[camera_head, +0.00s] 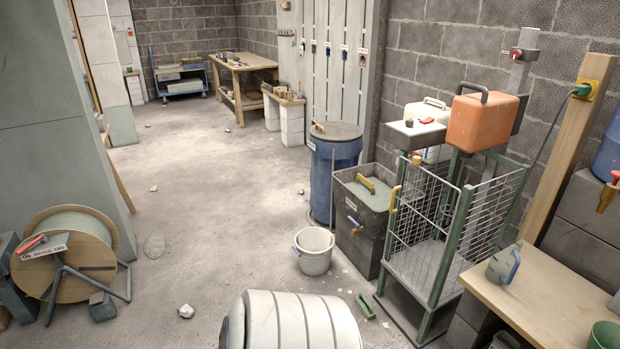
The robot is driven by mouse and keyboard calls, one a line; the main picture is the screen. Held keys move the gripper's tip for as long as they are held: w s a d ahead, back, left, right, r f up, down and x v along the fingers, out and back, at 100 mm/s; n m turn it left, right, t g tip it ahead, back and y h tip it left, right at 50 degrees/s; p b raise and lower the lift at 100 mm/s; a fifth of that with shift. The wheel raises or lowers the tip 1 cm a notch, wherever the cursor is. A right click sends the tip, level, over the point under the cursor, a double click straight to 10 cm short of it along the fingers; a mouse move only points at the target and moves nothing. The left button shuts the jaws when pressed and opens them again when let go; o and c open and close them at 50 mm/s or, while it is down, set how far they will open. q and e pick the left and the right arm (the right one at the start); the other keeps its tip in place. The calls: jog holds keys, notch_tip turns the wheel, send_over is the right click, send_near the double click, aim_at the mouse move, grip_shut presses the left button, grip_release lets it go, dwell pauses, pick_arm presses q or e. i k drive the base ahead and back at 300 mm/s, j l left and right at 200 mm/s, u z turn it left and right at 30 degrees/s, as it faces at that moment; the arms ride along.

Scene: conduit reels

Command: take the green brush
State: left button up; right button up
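A small green object (365,307), which looks like the green brush, lies on the concrete floor in the lower middle of the head view. It lies just left of the foot of the green-framed wire cage and in front of the dark grey bin. It is small in the picture, so its bristles cannot be made out. Neither of my grippers shows in this view.
A white bucket (314,251), a grey bin (360,225) and a blue drum (334,172) stand beyond it. A wire cage (440,240) and a wooden worktop (545,300) are at right. A cable reel (65,255) stands left. The middle floor is mostly clear.

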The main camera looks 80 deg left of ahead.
aim_at(364, 305)
jog(key=u, duration=1.95)
jog(key=i+j+u, duration=0.2)
jog(key=k+l, duration=0.1)
